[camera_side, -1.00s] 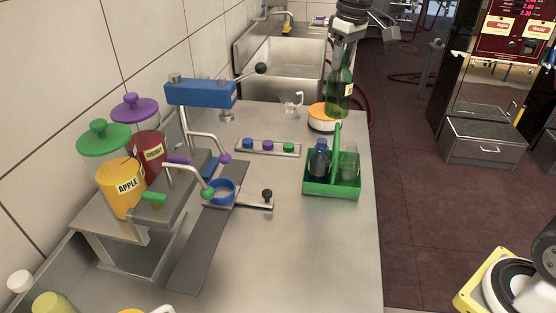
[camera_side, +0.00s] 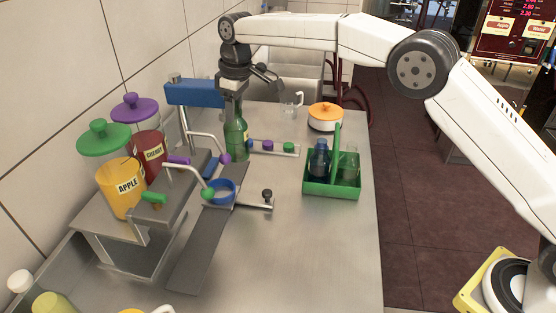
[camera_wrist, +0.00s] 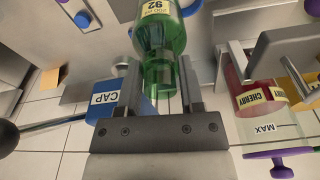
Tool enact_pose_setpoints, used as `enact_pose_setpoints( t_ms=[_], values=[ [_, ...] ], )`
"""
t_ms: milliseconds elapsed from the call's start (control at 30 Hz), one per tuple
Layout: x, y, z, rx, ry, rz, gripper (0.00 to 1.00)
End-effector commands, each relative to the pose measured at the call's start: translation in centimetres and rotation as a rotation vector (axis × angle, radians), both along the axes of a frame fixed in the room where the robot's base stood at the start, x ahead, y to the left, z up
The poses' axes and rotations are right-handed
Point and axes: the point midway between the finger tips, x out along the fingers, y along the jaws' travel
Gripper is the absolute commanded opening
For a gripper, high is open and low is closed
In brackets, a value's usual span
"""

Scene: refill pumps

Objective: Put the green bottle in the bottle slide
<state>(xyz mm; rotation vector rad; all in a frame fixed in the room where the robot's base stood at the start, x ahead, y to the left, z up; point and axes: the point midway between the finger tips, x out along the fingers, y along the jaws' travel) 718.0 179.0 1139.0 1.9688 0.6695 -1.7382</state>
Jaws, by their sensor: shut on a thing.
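My gripper is shut on the bottle's neck. The bottle (camera_wrist: 159,38) also shows in the wrist view between the fingers of my gripper (camera_wrist: 165,85), with a label reading 92. The bottle slide appears to be the grey track with a blue ring (camera_side: 221,191), in front of the bottle. I cannot tell whether the bottle's base touches the counter.
A green crate (camera_side: 332,188) with bottles stands to the right. Caps lie on a strip (camera_side: 276,149) beside the bottle. The apple dispenser (camera_side: 121,188) and cherry dispenser (camera_side: 149,150) with their levers stand left. An orange-lidded pot (camera_side: 325,117) and glass mug (camera_side: 291,103) are behind. The front right counter is clear.

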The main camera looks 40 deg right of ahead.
Motion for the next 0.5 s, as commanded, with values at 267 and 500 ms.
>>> enact_pose_setpoints(
  t_ms=[267, 500],
  values=[
    [0.4, 4.9, -3.1, 0.0, -0.002, 0.104, 0.0],
    [0.3, 6.1, -3.9, 0.001, -0.003, 0.13, 0.0]
  ],
)
